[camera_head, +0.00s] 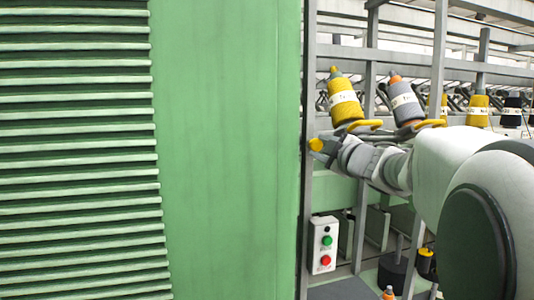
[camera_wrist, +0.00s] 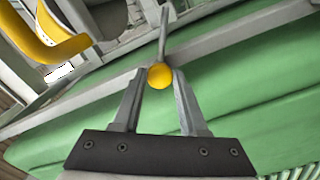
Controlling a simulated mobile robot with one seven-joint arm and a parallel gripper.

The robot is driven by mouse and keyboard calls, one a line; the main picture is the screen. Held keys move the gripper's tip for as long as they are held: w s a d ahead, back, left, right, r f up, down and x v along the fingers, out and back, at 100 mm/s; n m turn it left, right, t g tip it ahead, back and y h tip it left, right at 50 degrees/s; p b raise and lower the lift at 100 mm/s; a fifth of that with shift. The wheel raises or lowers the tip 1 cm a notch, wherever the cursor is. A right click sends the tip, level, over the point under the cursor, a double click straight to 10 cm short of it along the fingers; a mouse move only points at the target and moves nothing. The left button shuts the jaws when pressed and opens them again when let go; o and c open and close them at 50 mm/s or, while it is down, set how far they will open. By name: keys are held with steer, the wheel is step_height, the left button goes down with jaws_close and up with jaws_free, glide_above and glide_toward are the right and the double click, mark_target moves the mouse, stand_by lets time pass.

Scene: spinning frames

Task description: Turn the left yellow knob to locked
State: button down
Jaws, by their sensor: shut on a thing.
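The yellow knob (camera_head: 316,145) is a small round ball at the right edge of the green panel in the head view. In the wrist view the yellow knob (camera_wrist: 160,76) sits between my two fingertips, with a grey rod running up behind it. My gripper (camera_head: 322,150) reaches in from the right and is shut on the knob. In the wrist view my gripper (camera_wrist: 158,88) has a finger on each side of the ball. No lock marking shows near it.
A large green panel (camera_head: 220,150) with louvres fills the left. Above my gripper stand a yellow spool (camera_head: 343,102) and a grey spool (camera_head: 404,102) on yellow holders. A white box (camera_head: 323,244) with green and red buttons hangs below.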

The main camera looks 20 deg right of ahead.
steer(key=n+b, duration=0.2)
steer(key=n, duration=0.3)
steer(key=shift+r+n, duration=0.1)
steer(key=shift+n, duration=0.3)
stand_by(0.4)
steer(key=c, duration=0.8)
jaws_free()
steer(key=shift+o, duration=0.2)
steer(key=shift+s, duration=0.1)
